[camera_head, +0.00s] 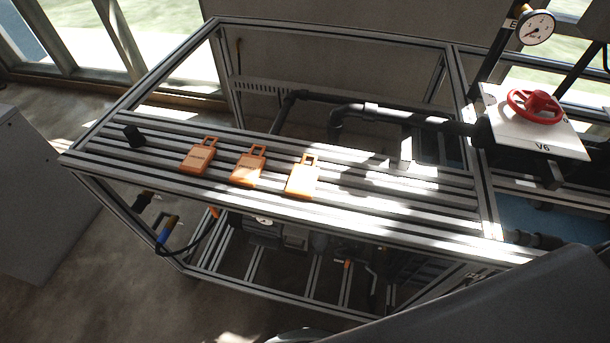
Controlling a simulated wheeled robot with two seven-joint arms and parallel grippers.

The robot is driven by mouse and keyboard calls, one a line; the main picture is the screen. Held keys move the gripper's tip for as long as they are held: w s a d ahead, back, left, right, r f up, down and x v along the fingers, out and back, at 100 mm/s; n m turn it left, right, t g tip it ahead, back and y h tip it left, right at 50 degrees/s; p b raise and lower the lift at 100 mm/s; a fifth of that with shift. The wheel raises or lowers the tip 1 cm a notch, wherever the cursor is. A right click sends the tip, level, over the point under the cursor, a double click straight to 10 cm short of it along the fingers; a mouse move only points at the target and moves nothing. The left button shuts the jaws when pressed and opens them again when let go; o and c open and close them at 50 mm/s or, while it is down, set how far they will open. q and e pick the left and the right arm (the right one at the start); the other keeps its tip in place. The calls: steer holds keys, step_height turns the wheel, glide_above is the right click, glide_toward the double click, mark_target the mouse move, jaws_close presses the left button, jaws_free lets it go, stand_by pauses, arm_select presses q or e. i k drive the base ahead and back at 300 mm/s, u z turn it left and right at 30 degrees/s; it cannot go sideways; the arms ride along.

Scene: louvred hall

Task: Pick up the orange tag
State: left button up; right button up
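Three orange tags, each with a loop at its top, lie in a row on the slatted metal bench top (390,217). The left tag (197,159) is nearest the black knob. The middle tag (248,170) lies to its right. The right tag (301,180) is in brighter sunlight. The tags are apart from one another, and nothing covers them. Neither of my grippers shows in the head view.
A small black knob (134,136) stands at the bench's left end. Dark pipes (370,111) run behind the tags. A red handwheel (536,103) on a white panel marked V6 (548,139) and a gauge (536,28) stand at right. The bench's right part is clear.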

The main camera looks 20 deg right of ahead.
mark_target(302, 180)
steer(key=u, duration=2.3)
steer(key=i, duration=1.85)
steer(key=z, duration=3.95)
